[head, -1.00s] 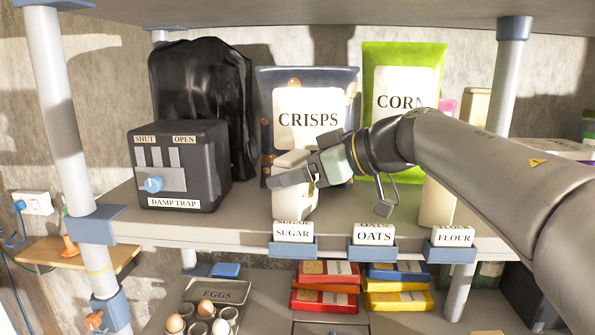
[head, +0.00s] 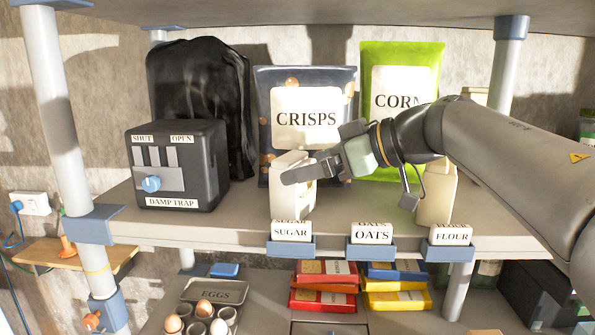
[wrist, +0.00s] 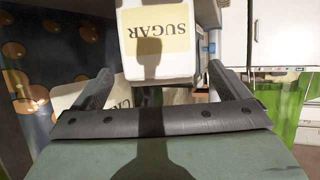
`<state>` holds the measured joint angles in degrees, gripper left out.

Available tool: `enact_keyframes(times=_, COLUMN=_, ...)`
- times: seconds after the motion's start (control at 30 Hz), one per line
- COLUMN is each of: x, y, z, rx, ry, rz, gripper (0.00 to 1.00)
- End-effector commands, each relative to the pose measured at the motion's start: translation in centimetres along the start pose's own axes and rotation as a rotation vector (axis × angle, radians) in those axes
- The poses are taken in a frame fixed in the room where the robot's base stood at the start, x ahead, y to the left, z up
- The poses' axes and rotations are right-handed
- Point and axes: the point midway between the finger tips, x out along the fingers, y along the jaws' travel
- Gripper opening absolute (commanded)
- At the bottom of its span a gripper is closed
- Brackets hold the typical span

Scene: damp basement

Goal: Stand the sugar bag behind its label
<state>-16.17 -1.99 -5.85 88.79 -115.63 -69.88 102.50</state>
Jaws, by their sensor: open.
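The sugar bag (head: 292,201) is a small cream-white packet standing upright on the shelf, directly behind the SUGAR label (head: 291,232). The wrist view shows the bag (wrist: 155,62) with its SUGAR print upside down in the picture. My gripper (head: 288,172) is open at the upper part of the bag, coming in from the right. In the wrist view its fingers lie left and right of the bag's near end, with gaps on both sides. The near finger hides part of the bag in the head view.
A dark damp trap box (head: 178,165) stands to the left. Crisps (head: 305,119) and corn (head: 401,85) packets stand behind. A cream bag (head: 436,195) stands behind the FLOUR label (head: 451,236). Bare shelf shows behind the OATS label (head: 372,235).

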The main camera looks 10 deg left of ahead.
Motion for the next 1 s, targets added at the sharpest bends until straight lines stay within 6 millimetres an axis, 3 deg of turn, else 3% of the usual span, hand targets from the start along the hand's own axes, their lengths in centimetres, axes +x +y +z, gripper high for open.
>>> enact_keyframes(times=0.2, x=-4.8, y=0.1, z=0.1, rx=0.0, ry=0.0, rz=0.004, gripper=0.96)
enact_keyframes(times=0.4, x=-7.5, y=0.1, z=0.0, rx=0.0, ry=0.0, rz=0.002, gripper=0.96)
enact_keyframes(times=1.0, x=-8.1, y=0.0, z=0.0, rx=0.0, ry=0.0, rz=0.0, gripper=0.96)
